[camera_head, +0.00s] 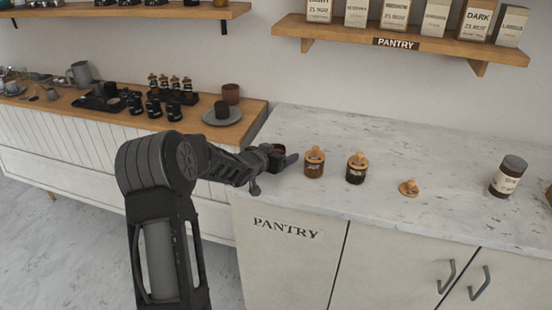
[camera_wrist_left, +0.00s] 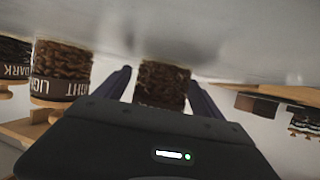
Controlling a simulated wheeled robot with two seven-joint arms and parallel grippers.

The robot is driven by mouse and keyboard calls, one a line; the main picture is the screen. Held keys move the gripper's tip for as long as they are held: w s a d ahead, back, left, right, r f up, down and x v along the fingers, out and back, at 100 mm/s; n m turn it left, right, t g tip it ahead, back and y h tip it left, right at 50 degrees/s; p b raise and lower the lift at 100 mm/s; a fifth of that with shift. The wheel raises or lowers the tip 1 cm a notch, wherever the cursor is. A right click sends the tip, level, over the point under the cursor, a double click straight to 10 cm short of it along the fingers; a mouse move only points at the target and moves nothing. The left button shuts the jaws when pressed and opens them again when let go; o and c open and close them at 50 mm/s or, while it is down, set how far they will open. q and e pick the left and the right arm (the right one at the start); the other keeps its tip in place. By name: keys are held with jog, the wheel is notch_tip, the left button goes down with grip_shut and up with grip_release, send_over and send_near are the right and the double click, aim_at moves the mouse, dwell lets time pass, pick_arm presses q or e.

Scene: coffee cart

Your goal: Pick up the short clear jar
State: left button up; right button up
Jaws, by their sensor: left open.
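The short clear jar (camera_wrist_left: 163,84) holds dark brown beans and stands between the two fingers of my left gripper (camera_wrist_left: 160,78) in the left wrist view, which looks upside down. A small gap shows on each side, so the fingers are open around it. In the head view my left gripper (camera_head: 284,160) is at the left end of the marble counter and the jar (camera_head: 278,149) is mostly hidden by it. No lid shows on the jar. My right gripper is not in view.
Two lidded jars (camera_head: 314,163) (camera_head: 357,168) stand just right of the gripper; their labels read LIGHT and DARK in the wrist view. A wooden lid (camera_head: 408,188) lies alone on the marble counter (camera_head: 440,215). A dark-capped jar (camera_head: 508,176) stands farther right.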

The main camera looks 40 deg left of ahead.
pick_arm(q)
jog(key=c, duration=1.7)
